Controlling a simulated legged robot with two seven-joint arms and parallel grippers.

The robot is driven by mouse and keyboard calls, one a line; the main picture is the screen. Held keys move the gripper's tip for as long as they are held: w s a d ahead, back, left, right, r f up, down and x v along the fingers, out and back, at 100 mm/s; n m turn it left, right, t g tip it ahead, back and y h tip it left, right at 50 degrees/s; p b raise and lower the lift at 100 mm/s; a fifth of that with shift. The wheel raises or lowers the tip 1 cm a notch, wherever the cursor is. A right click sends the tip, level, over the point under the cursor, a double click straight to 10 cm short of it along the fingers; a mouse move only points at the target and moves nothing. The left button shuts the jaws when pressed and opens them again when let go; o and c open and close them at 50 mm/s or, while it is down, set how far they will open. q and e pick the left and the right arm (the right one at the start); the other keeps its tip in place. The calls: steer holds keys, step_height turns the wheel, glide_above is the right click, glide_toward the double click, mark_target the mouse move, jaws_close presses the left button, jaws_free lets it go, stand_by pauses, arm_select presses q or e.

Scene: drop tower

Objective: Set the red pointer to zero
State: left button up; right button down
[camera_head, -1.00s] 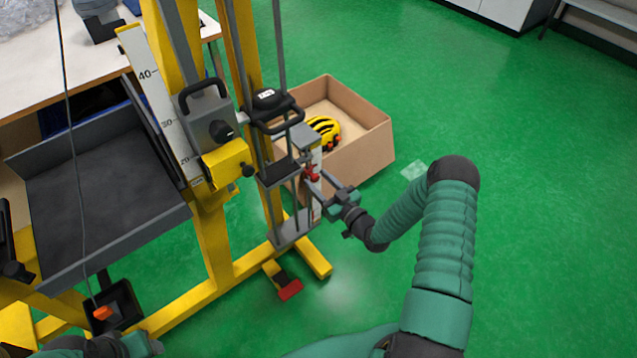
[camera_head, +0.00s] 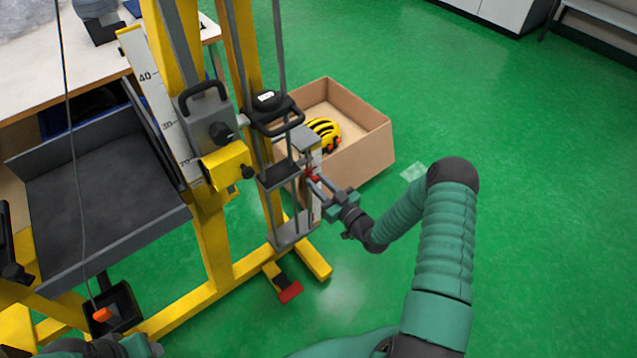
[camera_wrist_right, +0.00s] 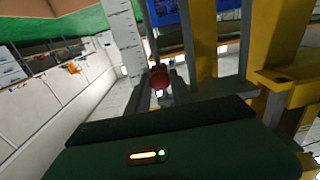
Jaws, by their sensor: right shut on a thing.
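The red pointer (camera_head: 314,177) sits low on the drop tower, in front of a small white scale (camera_head: 316,209). My right gripper (camera_head: 317,183) reaches it from the right and is shut on it. In the right wrist view the red pointer shows as a round red knob (camera_wrist_right: 160,78) between the fingertips, beside the white scale (camera_wrist_right: 122,45). The scale's marks are too small to read. My left gripper (camera_head: 140,345) shows only in part at the lower left edge, and its jaws cannot be made out.
The yellow tower frame (camera_head: 214,240) stands left of my right gripper. A black-handled carriage (camera_head: 268,105) hangs above the pointer. A cardboard box (camera_head: 362,155) with a yellow helmet (camera_head: 324,130) stands behind. A grey tray (camera_head: 95,205) is at left.

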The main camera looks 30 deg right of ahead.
stand_by(0.9)
step_height(320, 180, up, 4)
steer(key=p, duration=0.3)
steer(key=shift+w+d+r+p, duration=0.1)
steer(key=shift+r+p, duration=0.15)
steer(key=shift+p, duration=0.05)
steer(key=c, duration=1.2)
jaws_free()
steer(key=shift+r, duration=0.15)
steer(key=shift+o, duration=0.2)
steer(key=shift+f, duration=0.2)
